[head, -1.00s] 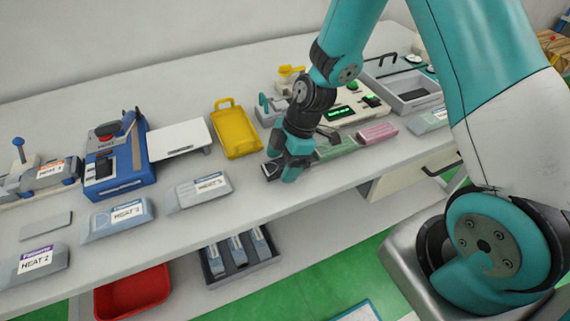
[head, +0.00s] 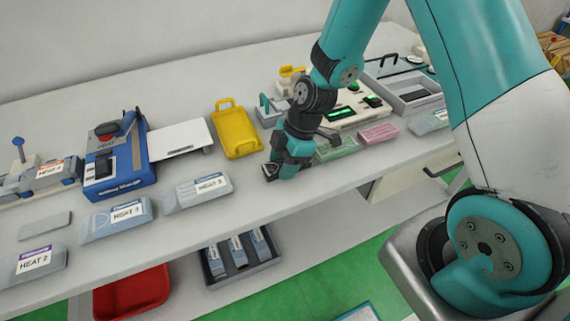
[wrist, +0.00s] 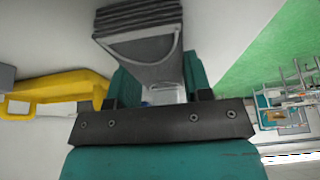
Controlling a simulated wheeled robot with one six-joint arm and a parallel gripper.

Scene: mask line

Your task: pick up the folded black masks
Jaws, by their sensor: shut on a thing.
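The folded black masks (wrist: 143,42) show in the wrist view as a dark grey-black stack of several layers with a pale curved edge. My gripper (wrist: 160,84) has its teal fingers on either side of the stack and is shut on it. In the head view, my gripper (head: 284,170) is pointed down over the front part of the white table, with the dark end of the masks (head: 269,171) showing at its left. The gripper hides the rest of the stack. I cannot tell how far the masks are above the table.
A yellow tray (head: 237,133) stands to the left of my gripper, also in the wrist view (wrist: 50,86). Green (head: 337,149) and pink (head: 379,134) packs lie to the right. A blue heat device (head: 119,172) and labelled packs stand further left. The table front edge is close.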

